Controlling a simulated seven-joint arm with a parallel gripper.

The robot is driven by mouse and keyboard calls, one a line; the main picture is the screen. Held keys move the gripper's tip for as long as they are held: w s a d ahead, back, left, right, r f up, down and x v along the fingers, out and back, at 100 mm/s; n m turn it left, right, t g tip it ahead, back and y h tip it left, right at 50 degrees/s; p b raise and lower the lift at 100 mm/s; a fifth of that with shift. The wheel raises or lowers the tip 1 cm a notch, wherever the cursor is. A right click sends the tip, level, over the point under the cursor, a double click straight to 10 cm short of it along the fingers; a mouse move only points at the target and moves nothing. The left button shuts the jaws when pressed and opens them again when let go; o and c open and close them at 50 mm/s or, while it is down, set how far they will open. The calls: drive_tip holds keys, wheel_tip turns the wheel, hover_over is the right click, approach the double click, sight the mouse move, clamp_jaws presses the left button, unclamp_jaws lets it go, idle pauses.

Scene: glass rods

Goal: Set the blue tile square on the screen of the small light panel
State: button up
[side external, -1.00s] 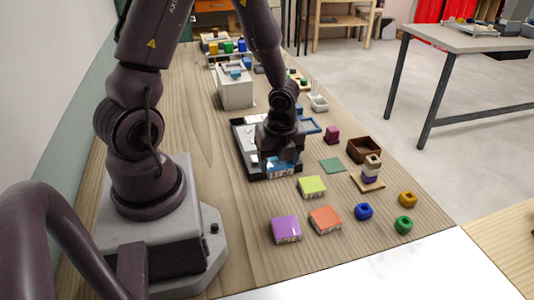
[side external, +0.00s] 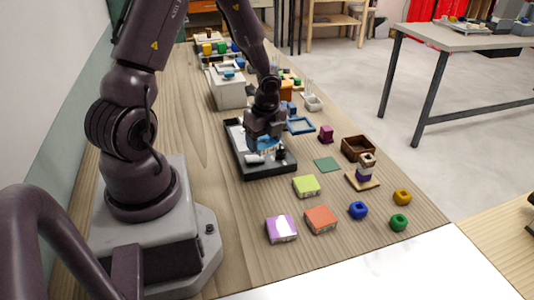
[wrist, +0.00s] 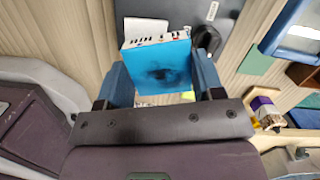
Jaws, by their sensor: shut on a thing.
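My gripper (side external: 265,132) is shut on the blue tile (side external: 264,145), which hangs above the black tray-like unit (side external: 268,173). In the wrist view the tile (wrist: 158,65) sits between my two fingers (wrist: 160,78), its bright blue face with a dark smudge toward the camera and small printed marks along its far edge. Whether the tile touches anything below is hard to tell. The unit holds a pale rounded piece and a black knob (side external: 281,153). A white patch also shows beyond the tile in the wrist view (wrist: 145,27). My gripper and the tile hide part of the unit, so I cannot make out its screen clearly.
Lime (side external: 306,186), orange (side external: 320,219) and purple (side external: 281,229) tiles lie in front. A flat green square (side external: 327,164), a brown box (side external: 357,148) and a blue frame (side external: 300,125) are to the right. A white box (side external: 227,90) stands behind.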

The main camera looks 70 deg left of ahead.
drive_tip(key=a, duration=1.1)
drive_tip(key=shift+w+a, duration=0.2)
drive_tip(key=shift+w+a+r+m, duration=0.2)
drive_tip(key=shift+w+a+m, duration=0.05)
drive_tip(key=shift+a+m, duration=0.25)
drive_tip(key=shift+w+a+r+m, duration=0.15)
drive_tip(key=shift+w+a+m, duration=0.05)
drive_tip(key=shift+a+m, duration=0.3)
drive_tip(key=shift+m, duration=0.7)
drive_tip(key=shift+f, duration=2.75)
drive_tip(key=o, duration=1.1)
